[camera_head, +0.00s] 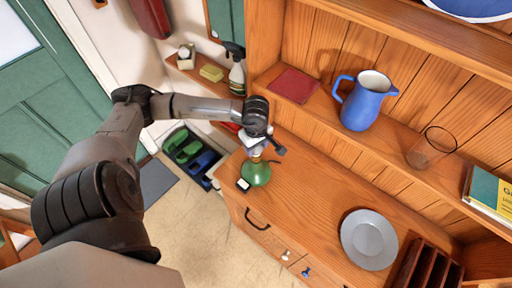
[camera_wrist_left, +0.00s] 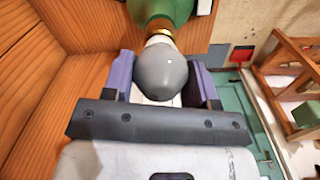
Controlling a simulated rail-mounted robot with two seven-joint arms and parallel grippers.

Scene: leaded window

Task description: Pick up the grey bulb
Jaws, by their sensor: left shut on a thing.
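The grey bulb (camera_wrist_left: 160,72) is round and sits between the two purple-grey fingers of my left gripper (camera_wrist_left: 162,84) in the left wrist view. Its narrow end meets the brass collar (camera_wrist_left: 162,34) of a green lamp base (camera_wrist_left: 165,8); I cannot tell whether it is still seated there. In the head view my left gripper (camera_head: 258,149) is directly above the green lamp base (camera_head: 256,174) on the wooden dresser top, and hides most of the bulb. My right gripper is not in view.
A small white-and-black item (camera_head: 243,184) lies beside the lamp. A grey plate (camera_head: 369,239) lies to the right on the dresser (camera_head: 318,185). A blue jug (camera_head: 368,101), a glass (camera_head: 431,147) and a red cloth (camera_head: 293,85) are on the shelf behind. The dresser top between lamp and plate is clear.

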